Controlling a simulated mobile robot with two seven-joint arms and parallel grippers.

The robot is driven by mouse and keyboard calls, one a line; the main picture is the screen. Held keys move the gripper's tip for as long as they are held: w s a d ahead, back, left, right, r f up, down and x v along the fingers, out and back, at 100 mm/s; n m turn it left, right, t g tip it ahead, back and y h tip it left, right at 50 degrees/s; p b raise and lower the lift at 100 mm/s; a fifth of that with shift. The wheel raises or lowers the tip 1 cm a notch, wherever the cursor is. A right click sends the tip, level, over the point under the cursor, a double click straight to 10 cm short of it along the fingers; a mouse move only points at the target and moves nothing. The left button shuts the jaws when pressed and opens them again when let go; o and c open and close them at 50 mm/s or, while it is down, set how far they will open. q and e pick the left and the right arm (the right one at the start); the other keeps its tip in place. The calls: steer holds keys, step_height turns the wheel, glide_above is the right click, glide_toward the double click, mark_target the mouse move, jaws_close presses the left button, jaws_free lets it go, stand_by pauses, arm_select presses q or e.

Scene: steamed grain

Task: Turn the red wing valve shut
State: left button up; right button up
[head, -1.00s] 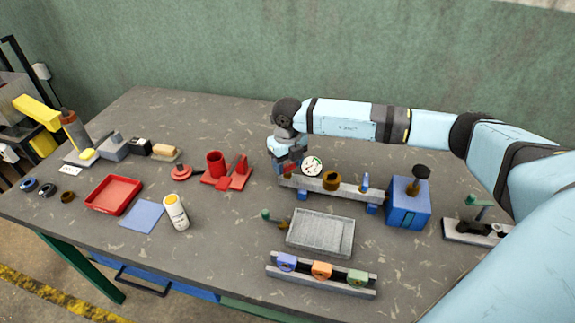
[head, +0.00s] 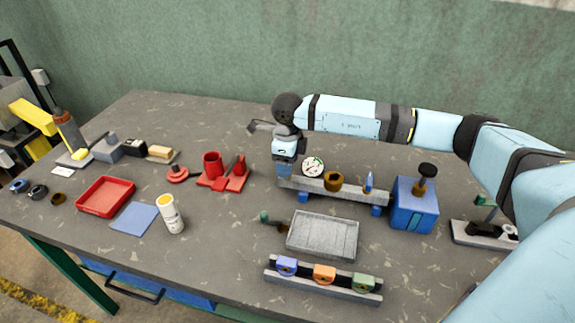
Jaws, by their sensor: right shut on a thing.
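My right gripper (head: 286,168) points down at the left end of a grey pipe rail (head: 350,192), just left of a round white gauge (head: 313,165). It is shut on the red wing valve there. The valve is hidden behind the gripper and wrist, so its angle cannot be told. The rail also bears a brown ring-shaped fitting (head: 333,181) and a small blue fitting (head: 369,182), and rests on blue feet. My left gripper is not in view.
A blue box with a dark knob (head: 413,205) stands right of the rail. A grey tray (head: 322,235) and a rack with coloured blocks (head: 322,283) lie in front. Red fixtures (head: 224,172), a red tray (head: 105,197) and a white bottle (head: 172,215) stand to the left.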

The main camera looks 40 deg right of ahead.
stand_by(0.5)
steer(key=o, duration=0.9)
steer(key=shift+r, duration=0.1)
step_height(320, 180, up, 14)
steer(key=shift+f+b, duration=0.15)
steer(key=shift+b, duration=0.2)
